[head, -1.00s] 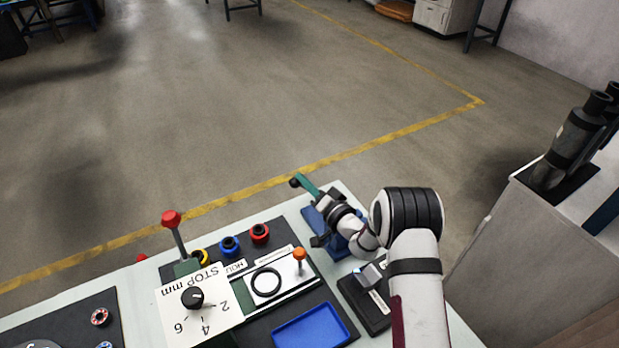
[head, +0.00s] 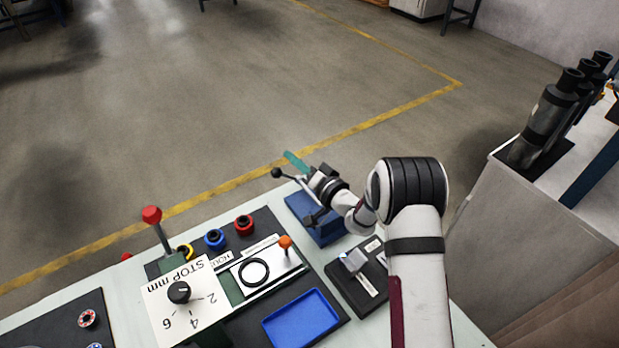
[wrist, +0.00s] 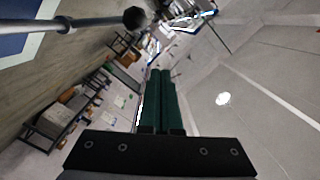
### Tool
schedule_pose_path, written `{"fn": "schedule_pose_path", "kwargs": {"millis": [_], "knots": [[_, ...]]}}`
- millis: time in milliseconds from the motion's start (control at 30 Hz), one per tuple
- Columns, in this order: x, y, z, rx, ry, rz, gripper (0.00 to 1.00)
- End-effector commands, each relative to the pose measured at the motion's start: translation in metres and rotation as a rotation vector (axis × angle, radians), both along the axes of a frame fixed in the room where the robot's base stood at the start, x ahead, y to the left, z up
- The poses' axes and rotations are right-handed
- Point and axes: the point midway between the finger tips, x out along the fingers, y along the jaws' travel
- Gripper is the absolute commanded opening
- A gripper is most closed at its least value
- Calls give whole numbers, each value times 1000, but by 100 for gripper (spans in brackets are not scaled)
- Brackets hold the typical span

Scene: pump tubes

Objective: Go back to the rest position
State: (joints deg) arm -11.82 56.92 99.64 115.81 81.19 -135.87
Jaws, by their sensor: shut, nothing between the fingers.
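My gripper (head: 293,160) is at the back right of the bench, above a blue block-like fixture (head: 322,232). Its green fingers show side by side in the wrist view (wrist: 163,100), shut with nothing between them. A grey lever with a black ball knob (head: 276,173) stands beside the gripper on its left. The lever also crosses the upper left of the wrist view, with its knob (wrist: 134,18) apart from the fingers. My arm covers part of the bench's right side and part of the blue fixture.
On the bench (head: 125,290) are a red-knobbed lever (head: 152,215), a STOP mm dial plate (head: 180,292), blue (head: 215,239) and red (head: 244,225) rings, a blue tray (head: 302,318) and a dark block (head: 358,283). A cabinet with black tubes (head: 548,118) stands at right. Open floor lies behind.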

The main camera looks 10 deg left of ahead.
Motion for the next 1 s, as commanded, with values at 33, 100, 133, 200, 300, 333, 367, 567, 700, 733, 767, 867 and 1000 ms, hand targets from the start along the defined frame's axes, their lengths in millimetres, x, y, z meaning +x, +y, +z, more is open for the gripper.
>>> {"fn": "schedule_pose_path", "kwargs": {"millis": [33, 100, 133, 200, 300, 333, 367, 567, 700, 733, 767, 867, 1000], "knots": [[-12, -13, -2, -2, 11, -4, 0], [-27, -30, 0, -2, 11, -4, 0], [-33, -35, 1, -1, 10, -4, 0], [-44, -48, 2, -1, 10, -4, 0], [-56, -60, 4, -1, 8, -2, 0], [-58, -62, 4, -2, 8, -2, 0], [-60, -64, 4, -2, 7, -2, 0], [-66, -64, 10, 8, 14, 17, 0], [-120, -37, 71, 87, 168, 262, 0], [-145, -31, 87, 88, 242, 346, 0], [-174, -27, 101, 71, 332, 430, 0], [-278, -42, 120, -124, 689, 586, 0], [-376, -117, 97, -527, 1091, 357, 0]]}}
